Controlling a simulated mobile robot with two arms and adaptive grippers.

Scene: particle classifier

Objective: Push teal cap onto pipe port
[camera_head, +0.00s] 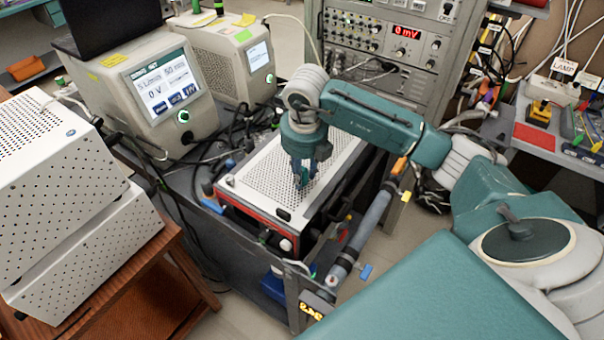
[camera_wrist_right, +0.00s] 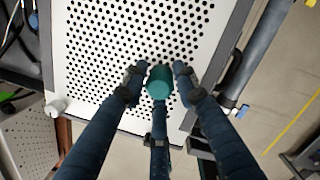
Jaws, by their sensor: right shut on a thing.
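The teal cap (camera_wrist_right: 159,82) is between the fingertips of my right gripper (camera_wrist_right: 160,88) in the right wrist view, its round face toward the camera. My right gripper (camera_head: 303,172) is shut on it, and in the head view it points down over the perforated top of a white box (camera_head: 262,165). The cap shows only as a small teal patch between the fingers there. A grey pipe (camera_head: 376,213) runs along the cart's right side, apart from the cap; it also shows in the right wrist view (camera_wrist_right: 264,35). I cannot tell which opening is the pipe port. My left gripper is not in view.
The white box sits on a dark cart (camera_head: 240,228) and has a white knob (camera_head: 286,245). Two display units (camera_head: 160,95) stand behind left, and an instrument rack (camera_head: 400,40) stands behind. White perforated cases (camera_head: 60,190) stand at left. Floor shows right of the cart.

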